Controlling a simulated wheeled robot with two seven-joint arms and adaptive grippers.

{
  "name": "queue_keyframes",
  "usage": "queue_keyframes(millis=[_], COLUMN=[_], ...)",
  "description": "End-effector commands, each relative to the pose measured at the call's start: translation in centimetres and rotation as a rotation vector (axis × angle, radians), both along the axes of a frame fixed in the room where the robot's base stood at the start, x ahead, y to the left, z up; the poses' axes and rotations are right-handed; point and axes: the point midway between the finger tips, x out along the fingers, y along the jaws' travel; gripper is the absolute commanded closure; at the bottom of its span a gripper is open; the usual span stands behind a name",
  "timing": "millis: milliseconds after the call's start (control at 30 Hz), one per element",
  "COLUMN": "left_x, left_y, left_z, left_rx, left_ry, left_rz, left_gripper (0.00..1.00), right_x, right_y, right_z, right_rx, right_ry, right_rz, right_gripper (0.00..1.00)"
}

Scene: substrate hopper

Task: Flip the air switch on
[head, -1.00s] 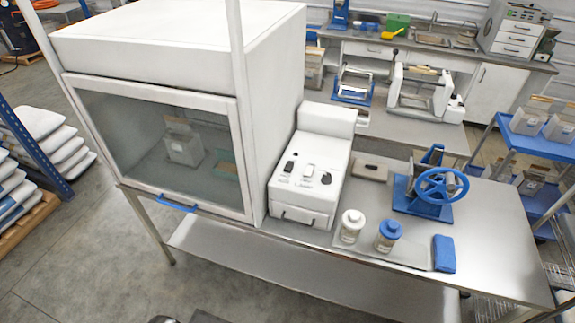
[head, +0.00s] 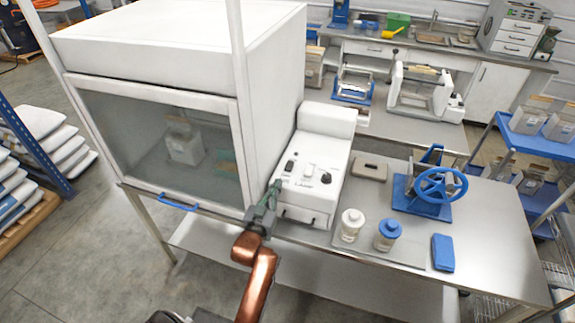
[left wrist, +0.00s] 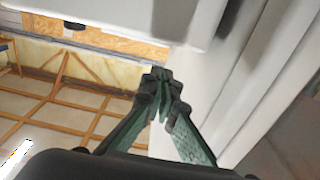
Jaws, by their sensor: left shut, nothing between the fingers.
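The white control box (head: 318,160) stands on the steel bench to the right of the glass-fronted cabinet. Its sloped top carries a black switch (head: 290,165) at left, a pale control (head: 309,170) in the middle and a black knob (head: 326,178) at right. The setting of the switch is too small to tell. My left gripper (head: 274,186) is shut and empty at the box's front left edge, just below the black switch; contact is unclear. It hides part of the panel lettering. In the left wrist view its green fingers (left wrist: 158,76) meet at the tips. My right gripper is not in view.
The cabinet (head: 165,150) stands close to the left of the gripper, with a blue handle (head: 178,203). A white-lidded jar (head: 351,224), a blue-lidded jar (head: 388,234), a blue block (head: 443,253) and a blue handwheel device (head: 436,187) are to the right.

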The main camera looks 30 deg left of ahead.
Motion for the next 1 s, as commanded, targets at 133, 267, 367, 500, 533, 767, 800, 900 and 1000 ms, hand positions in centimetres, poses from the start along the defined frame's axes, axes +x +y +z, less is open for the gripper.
queue_keyframes(millis=[133, 267, 367, 500, 533, 767, 800, 900, 1000], left_x=[0.7, 0.8, 0.7, 0.9, 1.0, 3.8, 4.5, 6.6, 8.6], left_y=[0.2, 0.2, 0.2, 0.2, 0.2, 0.8, 1.1, 1.5, 2.0], left_z=[2.1, 2.4, 2.3, 2.3, 2.4, 2.9, 3.0, 3.4, 3.6], left_rx=[0.006, 0.008, 0.007, 0.007, 0.007, 0.007, 0.008, 0.008, 0.007], left_ry=[-0.077, -0.089, -0.087, -0.086, -0.086, -0.086, -0.086, -0.086, -0.087], left_rz=[0.008, 0.009, 0.009, 0.008, 0.008, 0.007, 0.008, 0.007, 0.007], left_gripper=[1.00, 1.00, 1.00, 1.00, 1.00, 1.00, 1.00, 1.00, 1.00], right_x=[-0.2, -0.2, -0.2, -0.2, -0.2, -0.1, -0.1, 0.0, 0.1], right_y=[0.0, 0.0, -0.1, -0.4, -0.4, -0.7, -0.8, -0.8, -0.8], right_z=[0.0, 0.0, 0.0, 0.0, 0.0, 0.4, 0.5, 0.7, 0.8], right_rx=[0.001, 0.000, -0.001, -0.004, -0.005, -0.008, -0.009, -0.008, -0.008], right_ry=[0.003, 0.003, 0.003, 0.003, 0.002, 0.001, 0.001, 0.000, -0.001], right_rz=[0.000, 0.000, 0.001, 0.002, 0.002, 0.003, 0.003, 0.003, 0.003], right_gripper=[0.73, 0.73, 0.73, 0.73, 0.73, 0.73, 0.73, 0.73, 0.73])
